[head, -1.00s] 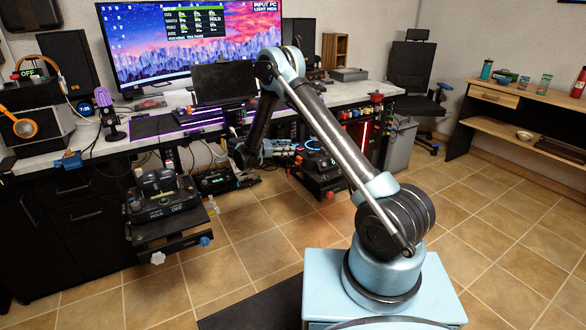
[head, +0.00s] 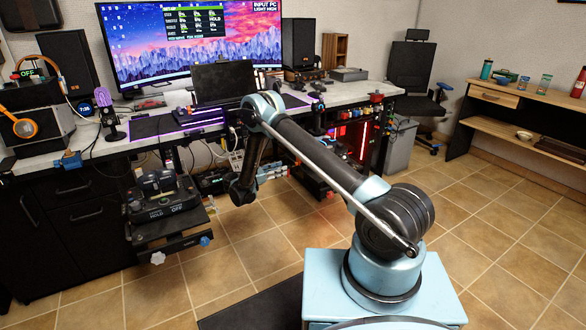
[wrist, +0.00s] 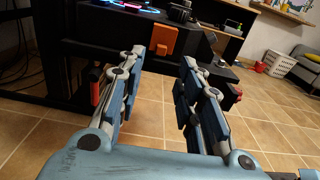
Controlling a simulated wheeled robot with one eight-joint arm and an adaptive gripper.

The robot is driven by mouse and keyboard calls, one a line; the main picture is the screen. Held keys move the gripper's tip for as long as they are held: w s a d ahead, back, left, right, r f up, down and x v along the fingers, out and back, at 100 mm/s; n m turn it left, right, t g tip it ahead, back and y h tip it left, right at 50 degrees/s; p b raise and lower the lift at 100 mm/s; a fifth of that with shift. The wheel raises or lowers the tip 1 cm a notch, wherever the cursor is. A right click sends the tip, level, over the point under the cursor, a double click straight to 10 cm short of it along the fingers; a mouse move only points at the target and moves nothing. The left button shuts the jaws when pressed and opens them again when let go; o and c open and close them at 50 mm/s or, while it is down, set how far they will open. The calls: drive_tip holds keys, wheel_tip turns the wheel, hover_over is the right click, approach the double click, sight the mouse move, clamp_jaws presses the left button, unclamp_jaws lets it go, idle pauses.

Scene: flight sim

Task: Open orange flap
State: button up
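The orange flap (wrist: 165,40) is a small upright orange rectangle with a dark mark in its middle. It is on the front of a black unit (wrist: 115,22) with a lit ring on top, at the top middle of the wrist view. My gripper (wrist: 162,65) is open, with its two fingers apart and nothing between them. The flap appears in line with the gap, beyond the fingertips, and no contact shows. In the head view my gripper (head: 272,172) is mostly hidden behind my arm, and I cannot make out the flap there.
A red handle (wrist: 95,88) stands left of my fingers, and another red-tipped control (wrist: 236,92) is at right. In the head view, a throttle unit (head: 162,205) juts out below the desk (head: 150,130).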

drive_tip(key=x, duration=0.7)
drive_tip(key=shift+w+d, duration=0.2)
drive_tip(key=shift+d, duration=0.05)
